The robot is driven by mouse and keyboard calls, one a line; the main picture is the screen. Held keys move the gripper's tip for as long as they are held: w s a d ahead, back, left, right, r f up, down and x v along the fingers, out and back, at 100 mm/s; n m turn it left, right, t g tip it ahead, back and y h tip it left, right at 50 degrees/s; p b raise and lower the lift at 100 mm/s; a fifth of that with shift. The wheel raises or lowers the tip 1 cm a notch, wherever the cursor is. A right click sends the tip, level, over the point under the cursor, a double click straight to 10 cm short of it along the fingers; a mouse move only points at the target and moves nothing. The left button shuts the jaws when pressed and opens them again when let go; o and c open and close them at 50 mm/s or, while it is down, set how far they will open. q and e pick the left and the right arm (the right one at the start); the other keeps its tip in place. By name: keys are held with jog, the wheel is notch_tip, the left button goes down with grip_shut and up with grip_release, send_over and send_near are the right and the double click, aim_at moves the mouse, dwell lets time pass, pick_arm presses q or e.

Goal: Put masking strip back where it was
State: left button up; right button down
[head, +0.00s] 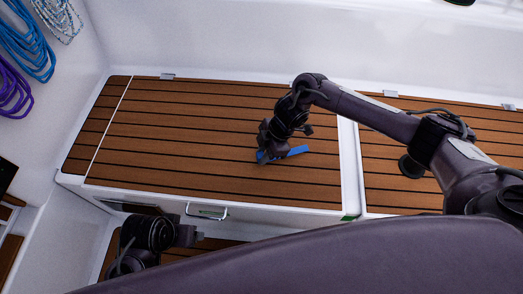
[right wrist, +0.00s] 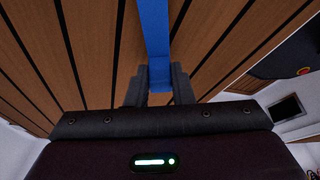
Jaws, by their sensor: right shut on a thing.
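The masking strip (head: 297,151) is a short blue band at the wooden bench top in the head view. My right gripper (head: 263,157) is at its left end, pointing down, and shut on it. In the right wrist view the blue strip (right wrist: 156,40) runs from between the two dark fingers (right wrist: 159,84) up out of the picture, over the planks. I cannot tell whether the strip touches the wood. My left gripper (head: 190,236) is low at the left, in front of the bench; its fingers are too unclear to read.
The slatted wooden bench top (head: 200,125) is clear around the strip. A white divider (head: 349,165) separates it from a second slatted panel (head: 440,150) at right. A metal handle (head: 207,212) is on the front face. Blue rope (head: 28,40) and purple rope (head: 14,90) hang on the left wall.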

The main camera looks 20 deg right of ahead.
jog(key=shift+f, duration=0.15)
pick_arm(q)
jog(key=shift+f, duration=0.15)
pick_arm(e)
jog(key=shift+f, duration=0.4)
pick_arm(q)
jog(key=shift+w, duration=0.1)
pick_arm(e)
jog(key=c, duration=0.9)
grip_release()
jog(key=shift+o, duration=0.2)
jog(key=shift+d+r, duration=0.15)
jog(key=shift+r, duration=0.25)
pick_arm(q)
jog(key=shift+s+a+r+n+g+y+p, duration=0.15)
jog(key=shift+s+a+r+g+p, duration=0.15)
jog(key=shift+a+p, duration=0.2)
jog(key=shift+s+a+r+n+g+y+p, duration=0.15)
jog(key=shift+s+a+r+g+p, duration=0.05)
jog(key=shift+a+r+p, duration=0.2)
pick_arm(e)
jog(key=v, duration=0.7)
pick_arm(q)
jog(key=shift+f, duration=0.1)
